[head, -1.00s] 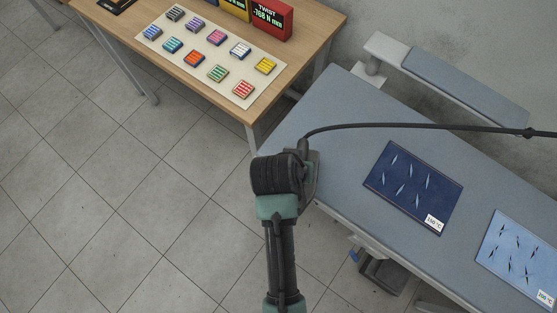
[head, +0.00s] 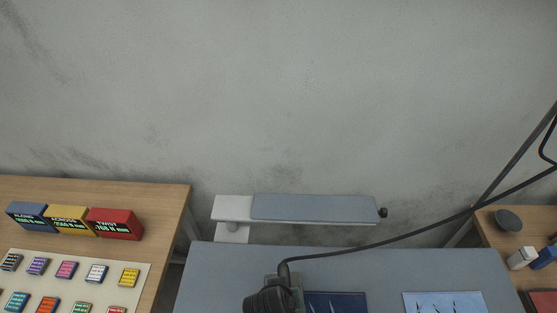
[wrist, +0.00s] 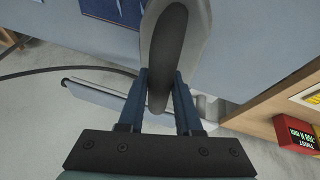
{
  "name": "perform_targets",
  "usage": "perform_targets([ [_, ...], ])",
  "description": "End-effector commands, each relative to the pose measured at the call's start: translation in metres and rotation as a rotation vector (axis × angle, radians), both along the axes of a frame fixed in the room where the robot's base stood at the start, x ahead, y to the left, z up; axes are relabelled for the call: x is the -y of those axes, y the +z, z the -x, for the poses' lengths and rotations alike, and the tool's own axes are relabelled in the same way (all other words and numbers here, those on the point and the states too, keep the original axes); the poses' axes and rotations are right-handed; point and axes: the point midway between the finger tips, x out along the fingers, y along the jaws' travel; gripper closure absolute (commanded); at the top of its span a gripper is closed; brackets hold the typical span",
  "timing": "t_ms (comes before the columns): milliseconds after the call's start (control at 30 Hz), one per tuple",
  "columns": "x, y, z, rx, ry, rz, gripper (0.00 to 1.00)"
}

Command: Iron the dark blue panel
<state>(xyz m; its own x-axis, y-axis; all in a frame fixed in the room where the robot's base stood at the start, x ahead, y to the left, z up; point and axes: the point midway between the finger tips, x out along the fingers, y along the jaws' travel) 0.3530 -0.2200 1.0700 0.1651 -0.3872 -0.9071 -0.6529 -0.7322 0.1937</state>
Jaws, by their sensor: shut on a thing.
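The dark blue panel (head: 335,304) lies on the grey ironing table (head: 222,268); in the head view only its far part shows at the bottom edge, with pale creases hard to make out. A corner of it shows at the top of the wrist view (wrist: 112,10). My gripper (wrist: 160,85) is shut on the dark handle of the iron (wrist: 180,45).
A light blue panel (head: 445,303) lies further right. A narrow padded sleeve board (head: 312,208) stands behind the table. The left bench (head: 160,205) holds colored blocks and a red display box (head: 115,224). The cord (head: 400,237) runs to the upper right.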

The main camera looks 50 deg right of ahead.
Motion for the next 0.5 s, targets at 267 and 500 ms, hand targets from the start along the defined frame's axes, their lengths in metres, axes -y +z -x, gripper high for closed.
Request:
perform_targets([
  [267, 0.003, -0.009, -0.003, 0.01, -0.001, 0.009, 1.0],
  [500, 0.002, -0.03, -0.003, 0.01, 0.001, 0.01, 1.0],
])
